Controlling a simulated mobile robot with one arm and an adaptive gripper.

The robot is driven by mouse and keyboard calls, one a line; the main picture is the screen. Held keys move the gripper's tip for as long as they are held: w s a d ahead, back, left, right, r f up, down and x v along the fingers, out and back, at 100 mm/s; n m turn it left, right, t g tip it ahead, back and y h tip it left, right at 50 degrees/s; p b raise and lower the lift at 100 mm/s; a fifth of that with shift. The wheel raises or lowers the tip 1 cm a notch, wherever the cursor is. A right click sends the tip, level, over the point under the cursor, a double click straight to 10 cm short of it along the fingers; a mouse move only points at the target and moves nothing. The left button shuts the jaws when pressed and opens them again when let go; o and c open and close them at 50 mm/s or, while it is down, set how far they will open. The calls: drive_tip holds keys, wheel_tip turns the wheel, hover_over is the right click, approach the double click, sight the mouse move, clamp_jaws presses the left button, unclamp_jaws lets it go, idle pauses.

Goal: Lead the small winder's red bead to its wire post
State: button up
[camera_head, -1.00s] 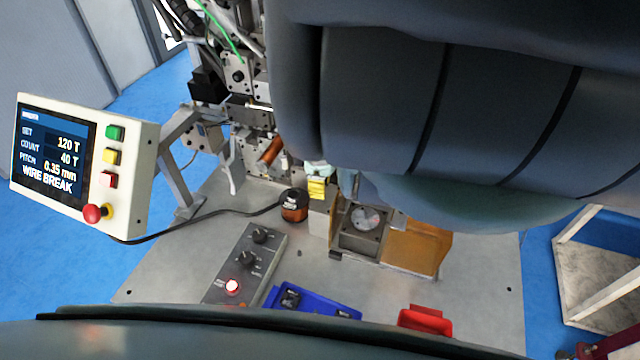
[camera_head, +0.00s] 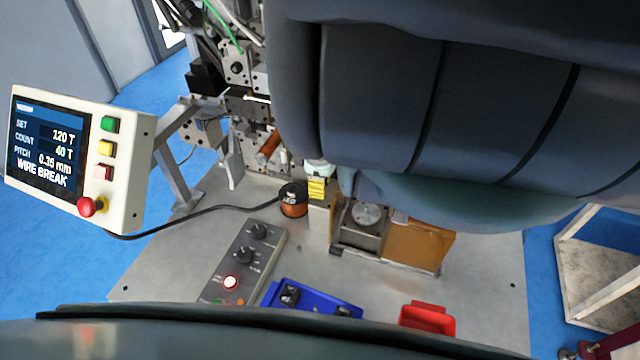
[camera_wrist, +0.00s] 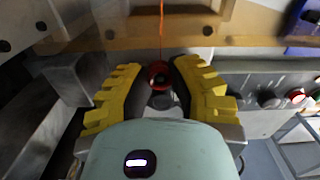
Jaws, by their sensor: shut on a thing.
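In the wrist view my gripper (camera_wrist: 160,80) has its yellow ribbed fingers closed in on a small red bead (camera_wrist: 157,69). A thin orange-red wire (camera_wrist: 162,28) runs from the bead straight up to the top of the picture. In the head view my gripper's yellow fingers (camera_head: 317,188) show just left of the small winder's round grey disc (camera_head: 368,214). The bead is too small or hidden to make out there. The small winder has an amber side panel (camera_head: 415,245). I cannot pick out the wire post for certain; my arm covers much of the area behind.
A copper wire spool (camera_head: 293,203) stands left of my gripper. In front are a grey knob box (camera_head: 244,262), a blue tray (camera_head: 320,297) and a red bin (camera_head: 428,318). A screen (camera_head: 55,150) at left reads WIRE BREAK. Bare plate lies at front left.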

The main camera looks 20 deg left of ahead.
drive_tip(key=o, duration=0.8)
wheel_tip(320, 180, up, 6)
drive_tip(key=shift+r, duration=0.7)
drive_tip(key=shift+s, duration=0.15)
